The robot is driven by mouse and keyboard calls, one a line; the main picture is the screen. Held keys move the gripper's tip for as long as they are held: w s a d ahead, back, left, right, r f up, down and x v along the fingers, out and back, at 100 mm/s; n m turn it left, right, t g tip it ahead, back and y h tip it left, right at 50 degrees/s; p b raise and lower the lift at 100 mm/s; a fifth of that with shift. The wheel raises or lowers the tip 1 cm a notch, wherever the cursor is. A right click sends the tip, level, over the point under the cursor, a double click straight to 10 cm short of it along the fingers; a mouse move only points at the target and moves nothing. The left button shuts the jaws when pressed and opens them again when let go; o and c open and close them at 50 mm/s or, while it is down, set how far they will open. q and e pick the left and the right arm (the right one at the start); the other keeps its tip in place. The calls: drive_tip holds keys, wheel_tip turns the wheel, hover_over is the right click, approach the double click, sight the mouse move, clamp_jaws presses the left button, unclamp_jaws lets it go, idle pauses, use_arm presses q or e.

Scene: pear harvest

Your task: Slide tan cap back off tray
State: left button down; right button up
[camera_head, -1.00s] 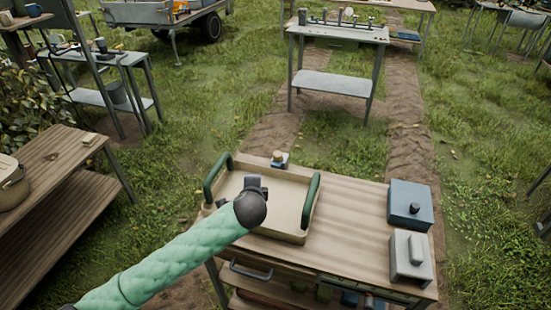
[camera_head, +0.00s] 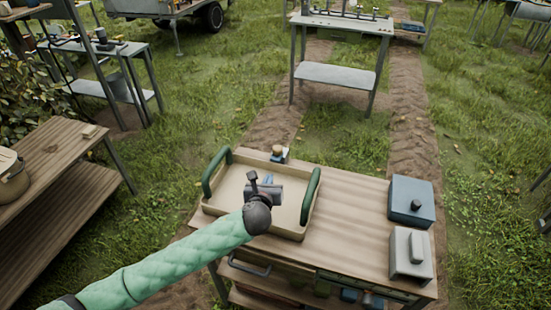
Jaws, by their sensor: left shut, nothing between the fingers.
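The tray (camera_head: 290,229) is shallow and beige, with green handles on its left and right sides, and sits on the wooden workbench. A small tan-topped piece (camera_head: 277,150) with a blue and pale base stands just beyond the tray's far edge; I cannot tell for sure that it is the tan cap. My left gripper (camera_head: 254,178) is over the tray's middle, pointing away from me, shut and empty. A small blue patch shows by its fingers; I cannot tell what it is. My gripper and wrist hide part of the tray's floor. My right gripper is out of view.
A blue box (camera_head: 410,199) with a black knob and a grey box (camera_head: 411,252) with a handle stand at the bench's right. The bench top between tray and boxes is clear. A wooden shelf with a pot (camera_head: 13,178) stands at left.

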sight(279, 151)
use_arm(q)
drive_tip(key=shift+m, duration=0.5)
drive_tip(key=p+x, duration=0.2)
drive_tip(key=x, duration=0.2)
drive_tip(key=p+x, duration=0.2)
drive_tip(key=x, duration=0.3)
drive_tip(key=r+p+x, duration=0.1)
drive_tip(key=p+x, duration=0.1)
drive_tip(key=x, duration=0.2)
drive_tip(key=shift+w+d+f, duration=0.1)
drive_tip(key=shift+w, duration=0.45)
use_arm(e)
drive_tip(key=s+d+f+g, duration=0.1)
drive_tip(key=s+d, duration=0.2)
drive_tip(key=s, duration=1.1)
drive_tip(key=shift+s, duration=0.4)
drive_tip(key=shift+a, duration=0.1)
use_arm(q)
drive_tip(key=w, duration=0.1)
drive_tip(key=w+d, duration=0.1)
drive_tip(key=w, duration=0.1)
drive_tip(key=shift+w, duration=0.45)
drive_tip(key=shift+s, duration=0.1)
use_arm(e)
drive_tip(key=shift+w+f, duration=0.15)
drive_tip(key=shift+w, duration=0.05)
